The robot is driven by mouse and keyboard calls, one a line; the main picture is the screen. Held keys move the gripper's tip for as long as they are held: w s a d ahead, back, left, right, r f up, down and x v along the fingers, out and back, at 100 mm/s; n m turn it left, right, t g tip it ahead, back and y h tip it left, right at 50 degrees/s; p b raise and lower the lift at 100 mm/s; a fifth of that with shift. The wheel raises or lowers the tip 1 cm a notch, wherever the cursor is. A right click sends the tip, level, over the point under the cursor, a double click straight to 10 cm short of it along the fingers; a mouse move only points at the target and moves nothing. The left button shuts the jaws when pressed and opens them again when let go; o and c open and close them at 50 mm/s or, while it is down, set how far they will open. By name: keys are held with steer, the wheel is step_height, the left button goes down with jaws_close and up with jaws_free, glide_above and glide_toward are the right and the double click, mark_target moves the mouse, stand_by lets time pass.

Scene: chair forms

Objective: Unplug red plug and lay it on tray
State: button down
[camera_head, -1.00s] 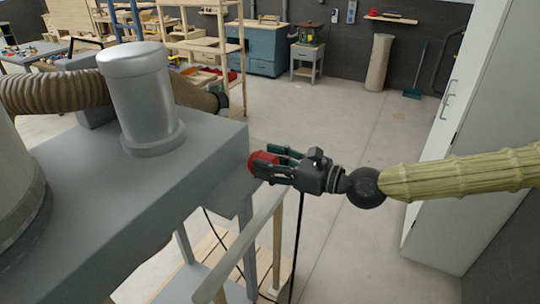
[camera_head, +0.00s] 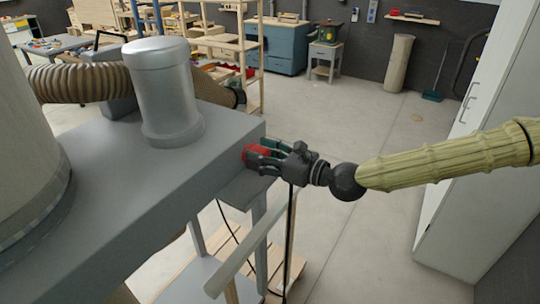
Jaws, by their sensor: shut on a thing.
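The red plug (camera_head: 256,155) is at the right end face of a grey metal machine housing (camera_head: 130,205). My gripper (camera_head: 262,157) is shut on the plug from the right, its dark fingers on either side of it. The plug's left end is against or very near the housing, and I cannot tell whether it is seated in a socket. A dark cable (camera_head: 290,240) hangs straight down below the gripper. No tray can be made out with certainty.
A grey cylinder (camera_head: 163,95) stands on the housing, with a ribbed hose (camera_head: 80,82) behind it. A pale rail (camera_head: 245,255) and wooden slats lie below the gripper. A white cabinet (camera_head: 480,130) stands at the right.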

steer(key=shift+w+a+f+b, duration=0.15)
steer(key=shift+a+f+b, duration=0.3)
steer(key=shift+f+b, duration=0.15)
steer(key=shift+w+a+f+b, duration=0.15)
steer(key=shift+w+f+b, duration=0.05)
steer(key=shift+f+b, duration=0.2)
steer(key=shift+w+a+f+b, duration=0.1)
steer(key=shift+w+f+b, duration=0.05)
steer(key=shift+f+b, duration=0.25)
steer(key=shift+w+a+f+b, duration=0.15)
steer(key=shift+a+f+b, duration=0.25)
steer(key=shift+b, duration=0.1)
steer(key=c, duration=0.6)
jaws_free()
steer(key=shift+d, duration=0.2)
steer(key=shift+v, duration=5.9)
